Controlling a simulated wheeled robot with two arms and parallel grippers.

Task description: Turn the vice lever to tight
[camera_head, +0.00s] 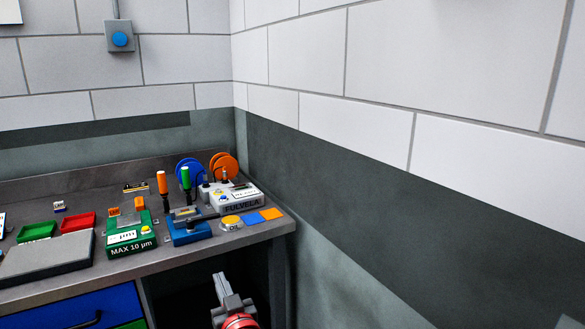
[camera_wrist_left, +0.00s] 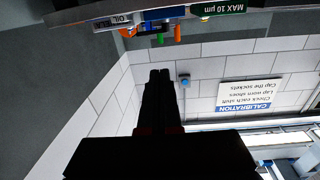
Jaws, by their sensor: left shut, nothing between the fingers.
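The small blue vice (camera_head: 190,234) stands near the front right of the workbench, with grey parts on top. A dark bar, which looks like its lever (camera_head: 204,217), lies across the top; its exact setting is too small to tell. My left gripper (camera_head: 222,280) is in front of and below the bench edge, clear of the vice. In the left wrist view, which is upside down, its dark fingers (camera_wrist_left: 158,73) are together and empty. My right gripper is not in view.
A green gauge box (camera_head: 130,243) is left of the vice, with screwdrivers (camera_head: 162,183) behind. A grey FULVELA device (camera_head: 238,199) and yellow, blue and orange pads (camera_head: 252,218) are right. The bench edge (camera_head: 250,240) lies between gripper and vice. A wall (camera_head: 370,180) rises on the right.

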